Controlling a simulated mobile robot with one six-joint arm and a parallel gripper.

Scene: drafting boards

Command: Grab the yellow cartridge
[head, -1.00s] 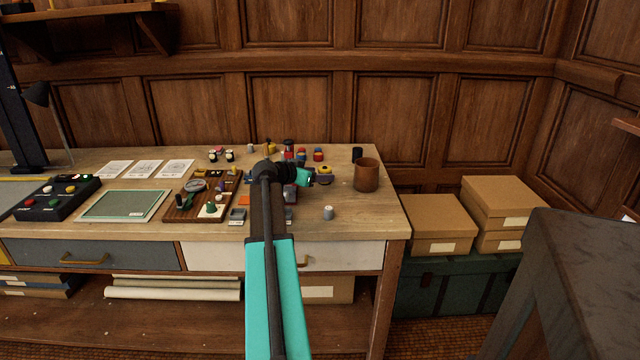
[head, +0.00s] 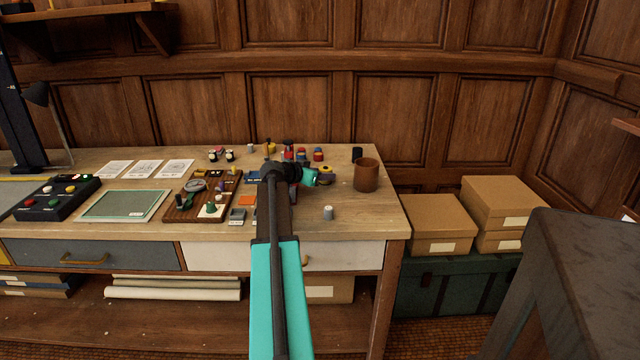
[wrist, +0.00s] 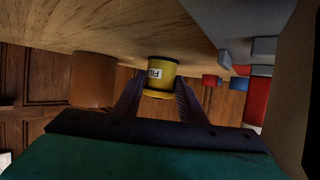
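The yellow cartridge (wrist: 162,72), a short cylinder with a dark top and a white label, stands on the wooden table. In the wrist view, which looks upside down, it sits between the two fingertips of my gripper (wrist: 160,90). The fingers are apart, one on each side of it, and I see no clear grip. In the head view the cartridge (head: 327,169) shows just beyond the teal end of my gripper (head: 317,177), partly hidden by it.
A brown cup (head: 367,175) stands right of the cartridge. A small grey-white cylinder (head: 328,213) stands nearer the front edge. Red and blue pieces (head: 318,155) are behind. A wooden tray (head: 180,207) of parts lies to the left.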

